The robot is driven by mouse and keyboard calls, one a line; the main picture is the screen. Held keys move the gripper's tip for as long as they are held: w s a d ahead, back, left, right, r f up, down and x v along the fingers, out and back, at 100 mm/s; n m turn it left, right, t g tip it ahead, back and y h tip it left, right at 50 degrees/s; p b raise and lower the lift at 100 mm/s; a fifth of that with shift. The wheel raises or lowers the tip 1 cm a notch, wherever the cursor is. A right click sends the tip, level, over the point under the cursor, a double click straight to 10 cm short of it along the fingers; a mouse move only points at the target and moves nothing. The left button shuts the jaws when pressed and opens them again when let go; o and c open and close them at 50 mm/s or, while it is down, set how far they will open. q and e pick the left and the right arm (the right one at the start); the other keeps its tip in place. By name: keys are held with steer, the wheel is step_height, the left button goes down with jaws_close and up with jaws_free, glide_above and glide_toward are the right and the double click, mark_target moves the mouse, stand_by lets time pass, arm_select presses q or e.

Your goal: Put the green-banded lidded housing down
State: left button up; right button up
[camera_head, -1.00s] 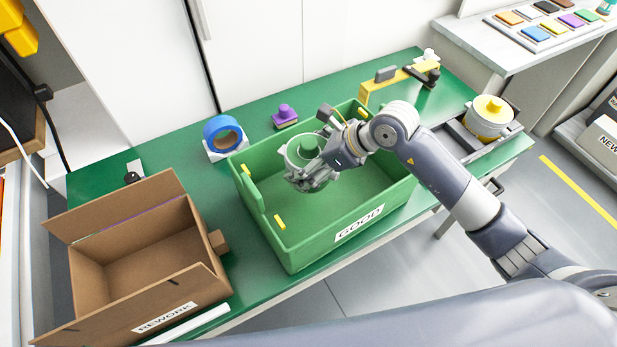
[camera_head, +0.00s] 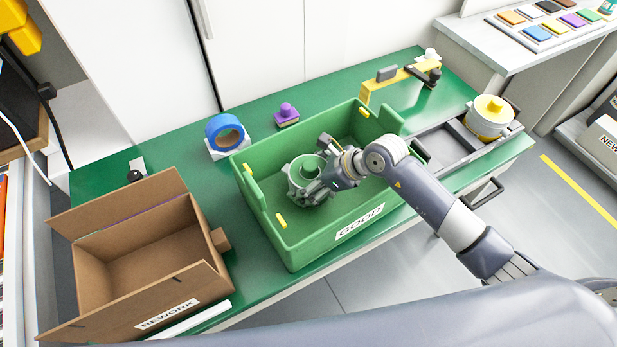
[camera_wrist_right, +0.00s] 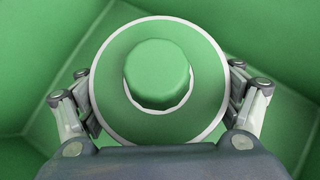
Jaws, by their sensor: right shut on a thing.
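The green-banded lidded housing (camera_head: 304,170) is inside the green GOOD bin (camera_head: 300,240), toward its left part. In the right wrist view its round green lid with a raised knob (camera_wrist_right: 158,75) faces the camera, with a pale rim around it. My right gripper (camera_head: 318,187) is shut on the housing, with one finger on each side of it in the wrist view (camera_wrist_right: 160,100). The housing looks upright and low in the bin. I cannot tell whether its base touches the bin floor. My left gripper is not in view.
An open cardboard REWORK box (camera_head: 140,255) stands left of the bin. A blue tape roll (camera_head: 213,134) and a purple-knobbed piece (camera_head: 286,113) sit behind the bin. A yellow-lidded housing (camera_head: 490,115) stands in a grey tray at the right. The bin's right part is empty.

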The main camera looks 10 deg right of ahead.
steer(key=o, duration=1.7)
steer(key=shift+c, duration=0.2)
steer(key=shift+r, duration=0.15)
steer(key=shift+s+d+r, duration=0.1)
steer(key=shift+d+r, duration=0.1)
steer(key=shift+d, duration=0.05)
steer(key=b+v, duration=0.1)
steer(key=v, duration=1)
steer(key=shift+s+r, duration=0.1)
steer(key=shift+r, duration=0.05)
